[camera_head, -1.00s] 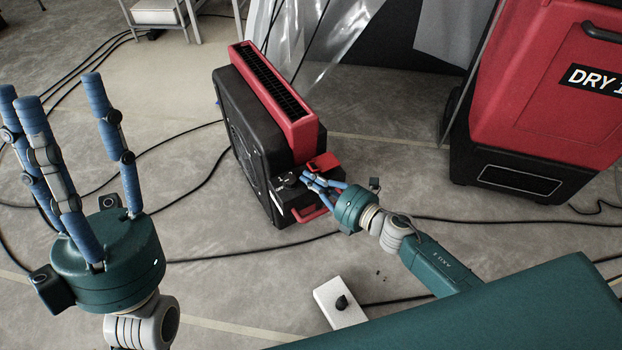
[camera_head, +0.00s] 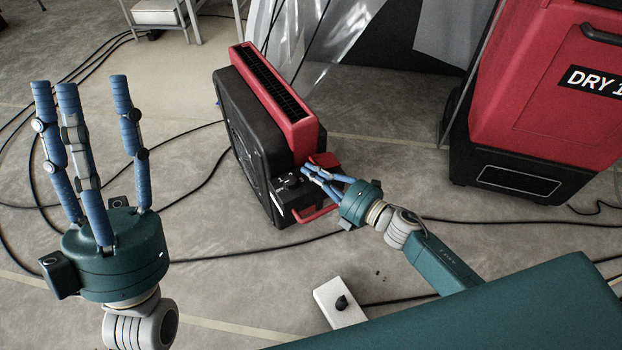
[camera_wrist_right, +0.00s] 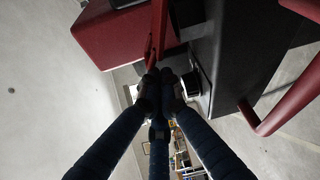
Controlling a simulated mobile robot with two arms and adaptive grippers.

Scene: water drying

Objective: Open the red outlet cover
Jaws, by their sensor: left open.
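My left gripper (camera_head: 95,88) is raised, open and empty, at the left, far from the cover.
A red handle (camera_head: 317,214) sticks out below the outlet part, near my right fingers. A larger red machine (camera_head: 545,90) stands at the right. Black cables (camera_head: 195,185) cross the floor. A white block with a black knob (camera_head: 340,302) lies near the front.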

